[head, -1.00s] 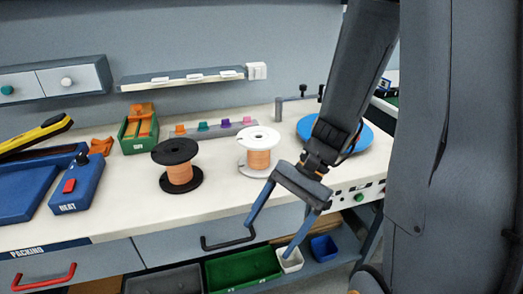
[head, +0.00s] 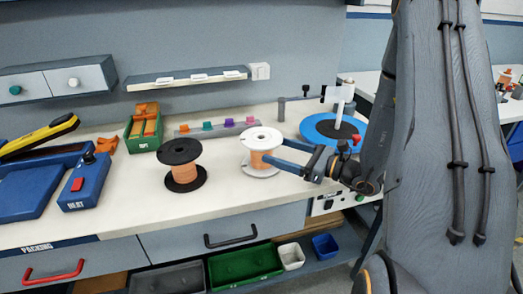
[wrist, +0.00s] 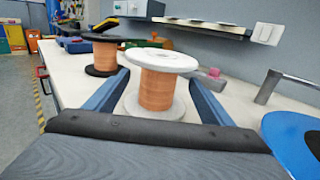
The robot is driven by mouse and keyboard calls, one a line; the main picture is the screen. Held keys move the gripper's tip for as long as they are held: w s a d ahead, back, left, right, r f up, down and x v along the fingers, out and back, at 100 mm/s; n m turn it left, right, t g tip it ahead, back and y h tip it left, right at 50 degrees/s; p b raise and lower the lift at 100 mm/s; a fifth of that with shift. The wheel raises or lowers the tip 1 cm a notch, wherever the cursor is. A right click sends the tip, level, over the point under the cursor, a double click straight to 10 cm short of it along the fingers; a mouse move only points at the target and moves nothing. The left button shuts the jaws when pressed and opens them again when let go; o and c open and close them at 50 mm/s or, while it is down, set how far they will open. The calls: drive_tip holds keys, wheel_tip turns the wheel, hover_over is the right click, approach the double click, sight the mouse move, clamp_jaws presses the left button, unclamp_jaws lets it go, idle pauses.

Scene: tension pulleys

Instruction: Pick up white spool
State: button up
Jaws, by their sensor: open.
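The white spool (head: 262,140) stands upright on the white bench, with white flanges and copper-coloured wire around its core. My gripper (head: 279,153) is level with it, coming from the right, with its blue fingers apart. In the wrist view the white spool (wrist: 157,84) stands between the two open fingers, one on each side. The fingers appear clear of the wire; whether they touch the flanges I cannot tell. A similar black spool (head: 181,164) stands to the left, and it also shows behind the left finger in the wrist view (wrist: 103,56).
A blue disc (head: 318,127) with a post lies right of the white spool. A rack of coloured pieces (head: 215,129) and a green bin (head: 145,130) are behind. A blue heat device (head: 86,183) is at left. The bench front is clear.

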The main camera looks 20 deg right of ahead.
sight(261, 143)
drive_tip(key=x, duration=0.1)
drive_tip(key=p+x, duration=0.1)
drive_tip(key=x, duration=0.1)
drive_tip(key=p+x, duration=0.1)
drive_tip(key=x, duration=0.1)
drive_tip(key=shift+w+a+r, duration=0.15)
drive_tip(key=shift+a+r, duration=0.1)
drive_tip(key=shift+r, duration=0.05)
drive_tip(key=shift+w+a+f, duration=0.1)
drive_tip(key=shift+w+a, duration=0.3)
drive_tip(key=shift+w, duration=0.05)
drive_tip(key=c, duration=1.7)
wheel_tip(261, 143, up, 10)
drive_tip(key=b, duration=0.1)
